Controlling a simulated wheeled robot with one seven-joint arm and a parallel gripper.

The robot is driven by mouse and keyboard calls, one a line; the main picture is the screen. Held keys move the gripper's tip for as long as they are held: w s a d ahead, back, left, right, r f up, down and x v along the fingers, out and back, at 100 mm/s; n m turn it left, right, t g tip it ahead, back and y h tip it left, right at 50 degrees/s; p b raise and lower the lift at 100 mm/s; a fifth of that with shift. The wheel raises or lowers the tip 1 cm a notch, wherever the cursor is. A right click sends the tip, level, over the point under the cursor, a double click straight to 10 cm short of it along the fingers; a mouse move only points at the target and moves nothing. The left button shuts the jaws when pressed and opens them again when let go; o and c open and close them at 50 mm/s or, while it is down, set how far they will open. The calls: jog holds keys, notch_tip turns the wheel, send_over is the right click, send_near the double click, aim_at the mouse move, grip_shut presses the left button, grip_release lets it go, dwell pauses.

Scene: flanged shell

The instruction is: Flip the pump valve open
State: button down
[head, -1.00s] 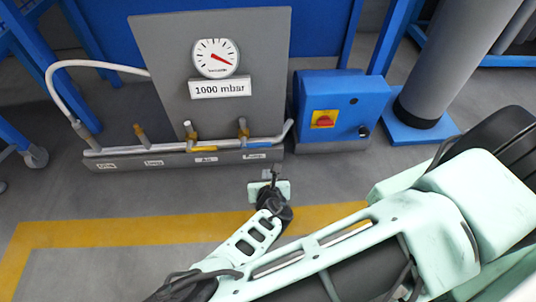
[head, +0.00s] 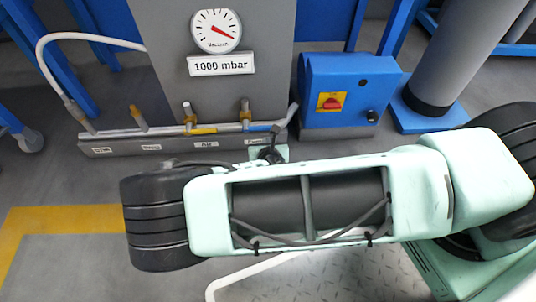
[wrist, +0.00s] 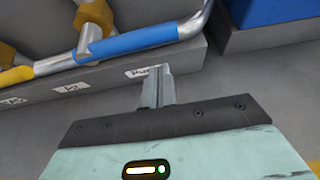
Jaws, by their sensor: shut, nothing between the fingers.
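The pump valve has a brass body (head: 245,111) at the right end of the pipe manifold. Its blue handle (wrist: 130,41) lies along the silver pipe in the wrist view, above the partly hidden pump label (wrist: 142,72). In the head view the handle is small, just left of my gripper (head: 274,132). In the wrist view my gripper (wrist: 156,88) is shut and empty. Its fingertips overlap the label's right end, below the handle's right part. A gap shows between fingertips and handle in that picture; true depth is hard to tell.
The gauge (head: 216,31) sits above a 1000 mbar sign (head: 221,65). Other valves, one with a yellow handle (head: 203,130), stand left along the manifold. A blue switch box (head: 349,92) with a red knob stands to the right. Open floor lies in front.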

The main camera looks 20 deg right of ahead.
jog(key=shift+w+d+r+b, duration=0.1)
jog(key=shift+r+b, duration=0.1)
jog(key=shift+r, duration=0.45)
jog(key=shift+w+d+r+b, duration=0.1)
jog(key=shift+r+b, duration=0.05)
jog(key=shift+r, duration=0.45)
jog(key=shift+r, duration=0.15)
